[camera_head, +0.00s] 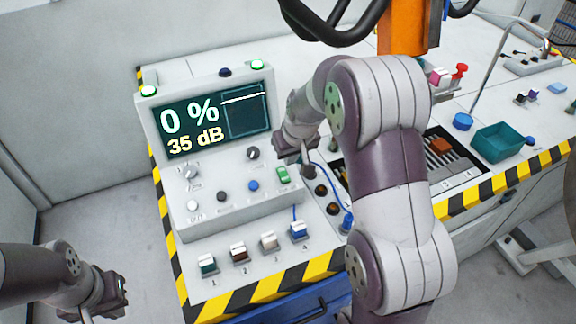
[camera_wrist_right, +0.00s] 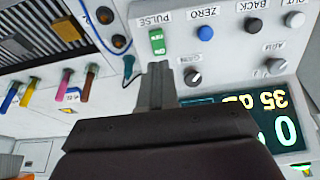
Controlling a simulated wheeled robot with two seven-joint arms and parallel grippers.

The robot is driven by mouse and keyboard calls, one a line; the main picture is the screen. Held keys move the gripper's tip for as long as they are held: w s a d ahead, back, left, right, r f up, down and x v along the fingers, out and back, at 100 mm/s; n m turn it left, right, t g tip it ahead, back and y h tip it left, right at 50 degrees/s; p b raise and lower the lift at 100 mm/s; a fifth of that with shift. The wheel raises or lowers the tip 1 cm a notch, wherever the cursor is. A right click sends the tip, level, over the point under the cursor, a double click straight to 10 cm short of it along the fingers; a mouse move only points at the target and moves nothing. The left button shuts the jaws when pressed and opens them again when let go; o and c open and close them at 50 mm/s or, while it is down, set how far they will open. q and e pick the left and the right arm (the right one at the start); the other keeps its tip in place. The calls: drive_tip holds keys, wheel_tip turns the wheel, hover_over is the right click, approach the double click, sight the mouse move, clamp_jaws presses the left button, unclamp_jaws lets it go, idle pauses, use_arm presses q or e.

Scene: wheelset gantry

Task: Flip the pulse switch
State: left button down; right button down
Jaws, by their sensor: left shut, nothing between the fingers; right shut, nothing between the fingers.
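The pulse switch is a green rocker (camera_head: 283,175) on the sloped front of the grey instrument console (camera_head: 240,215). In the right wrist view the green rocker (camera_wrist_right: 157,41) sits under the label PULSE. My right gripper (camera_head: 308,168) is shut and empty, just right of the switch in the head view. In the right wrist view its shut fingertips (camera_wrist_right: 158,66) point at the switch, close to its lower edge; I cannot tell whether they touch. My left gripper (camera_head: 87,316) is shut and empty at the lower left, away from the console.
The console screen (camera_head: 210,118) reads 0 % and 35 dB. Knobs and a blue button (camera_head: 253,186) stand left of the switch. A teal bin (camera_head: 499,142) stands at the right. A black cable (camera_head: 335,25) hangs above.

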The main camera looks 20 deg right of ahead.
drive_tip(key=r+p, duration=0.2)
drive_tip(key=p, duration=0.1)
drive_tip(key=r+g+p, duration=0.1)
drive_tip(key=p, duration=0.1)
drive_tip(key=shift+w+d+r, duration=0.25)
drive_tip(key=shift+w, duration=0.1)
idle(0.3)
drive_tip(key=p, duration=0.3)
approach(285, 178)
drive_tip(key=x, duration=0.7)
drive_tip(key=shift+w+r, duration=0.1)
